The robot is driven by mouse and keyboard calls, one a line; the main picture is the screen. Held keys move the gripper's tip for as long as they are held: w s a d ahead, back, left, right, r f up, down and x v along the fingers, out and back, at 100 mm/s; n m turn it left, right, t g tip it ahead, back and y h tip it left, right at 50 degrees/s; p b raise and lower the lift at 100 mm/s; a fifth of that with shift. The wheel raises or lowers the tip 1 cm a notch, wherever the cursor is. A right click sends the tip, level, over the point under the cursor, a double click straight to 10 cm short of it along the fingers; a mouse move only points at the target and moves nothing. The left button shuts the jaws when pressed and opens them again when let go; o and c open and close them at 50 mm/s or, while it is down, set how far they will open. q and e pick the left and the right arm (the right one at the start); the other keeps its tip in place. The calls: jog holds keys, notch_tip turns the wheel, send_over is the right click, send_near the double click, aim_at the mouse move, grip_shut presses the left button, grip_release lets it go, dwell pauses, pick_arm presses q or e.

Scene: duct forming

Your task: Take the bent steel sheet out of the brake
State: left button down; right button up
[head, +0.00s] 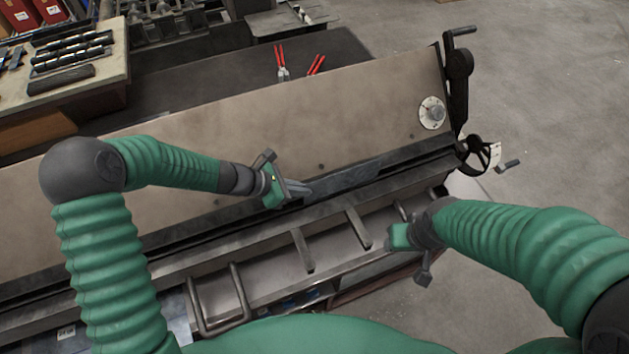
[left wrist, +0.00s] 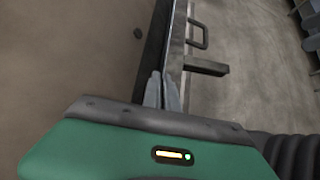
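The brake (head: 260,125) is a long machine with a broad tan upper face, running diagonally across the head view. The steel sheet (head: 345,180) appears as a narrow dark blue-grey strip in its slot, right of centre; its bend cannot be made out. My left gripper (head: 300,189) is at the left end of this strip. Its fingers lie close together by the slot, also in the left wrist view (left wrist: 162,90); whether they grip the sheet's edge is unclear. My right gripper (head: 392,238) is in front of the brake's right part, apart from the strip; its fingers are not clear.
Handles and bars (head: 303,250) stick out along the brake's front. A dial (head: 432,112) and a handwheel (head: 474,153) sit at its right end. Red-handled pliers (head: 282,68) lie on the dark surface behind. A workbench (head: 105,85) stands at the back left. Open floor lies right.

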pick_arm(q)
jog(key=s+d+b, duration=0.3)
jog(key=s+b, duration=0.2)
jog(key=s, duration=0.3)
jog(key=s+d+b, duration=0.4)
jog(key=s+b, duration=0.1)
jog(key=s, duration=0.3)
